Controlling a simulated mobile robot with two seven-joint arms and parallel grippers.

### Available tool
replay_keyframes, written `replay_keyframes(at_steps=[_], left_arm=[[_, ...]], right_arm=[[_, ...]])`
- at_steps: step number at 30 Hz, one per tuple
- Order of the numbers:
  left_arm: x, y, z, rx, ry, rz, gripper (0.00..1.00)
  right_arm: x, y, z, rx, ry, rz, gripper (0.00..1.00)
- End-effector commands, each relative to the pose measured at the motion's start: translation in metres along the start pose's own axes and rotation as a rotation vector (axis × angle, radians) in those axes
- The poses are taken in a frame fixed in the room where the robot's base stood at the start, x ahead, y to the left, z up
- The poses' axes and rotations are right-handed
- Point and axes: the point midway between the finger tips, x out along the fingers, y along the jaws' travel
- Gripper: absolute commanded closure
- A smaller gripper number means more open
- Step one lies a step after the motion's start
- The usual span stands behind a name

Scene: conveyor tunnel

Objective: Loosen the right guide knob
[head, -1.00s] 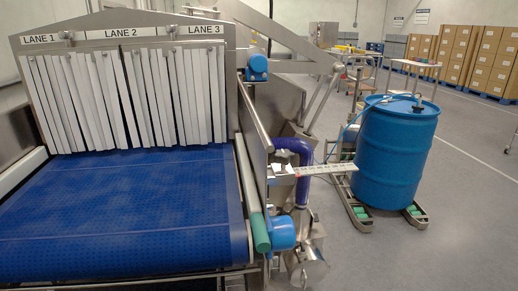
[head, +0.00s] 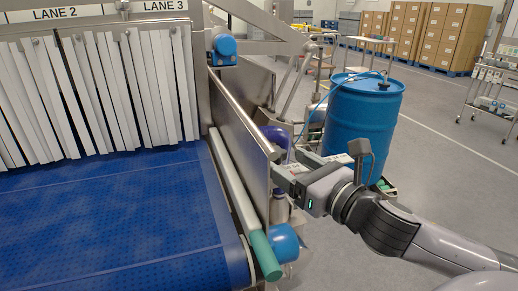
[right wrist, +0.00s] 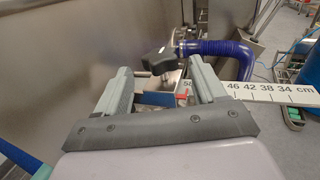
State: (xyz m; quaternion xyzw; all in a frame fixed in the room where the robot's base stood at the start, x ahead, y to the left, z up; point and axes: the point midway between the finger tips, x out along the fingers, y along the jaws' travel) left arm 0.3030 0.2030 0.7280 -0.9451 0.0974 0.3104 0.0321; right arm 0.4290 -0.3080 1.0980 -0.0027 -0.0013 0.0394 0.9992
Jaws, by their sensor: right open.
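A black knob (right wrist: 160,62) on a short metal stem shows in the right wrist view, just beyond and between my fingertips. I cannot make it out in the head view, where my gripper and the side plate cover that spot. My right gripper (head: 283,178) is open, at the outer face of the metal side guide plate (head: 242,135). In the right wrist view its two fingers (right wrist: 163,80) stand apart with the knob ahead, and no grip on it shows. My left gripper is not in view.
A centimetre scale (right wrist: 260,93) sticks out to the right beside my fingers. A dark blue hose (right wrist: 218,47) bends behind the knob. The blue belt (head: 110,225) and green-ended roller (head: 262,252) lie left. A blue drum (head: 362,115) stands behind my wrist on the right.

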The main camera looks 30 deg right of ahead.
Motion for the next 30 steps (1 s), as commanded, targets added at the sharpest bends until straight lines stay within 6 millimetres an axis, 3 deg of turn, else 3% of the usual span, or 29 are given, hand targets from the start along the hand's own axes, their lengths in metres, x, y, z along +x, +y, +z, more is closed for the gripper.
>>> replay_keyframes(at_steps=[11, 21, 30], left_arm=[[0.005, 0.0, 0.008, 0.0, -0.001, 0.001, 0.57], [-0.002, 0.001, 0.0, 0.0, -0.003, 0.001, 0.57], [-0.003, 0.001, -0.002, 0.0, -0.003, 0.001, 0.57]], right_arm=[[0.024, 0.0, -0.001, 0.004, -0.001, -0.001, 0.3], [0.059, -0.001, 0.001, 0.007, 0.001, -0.003, 0.3], [0.07, 0.0, -0.001, 0.005, 0.003, -0.001, 0.3]])
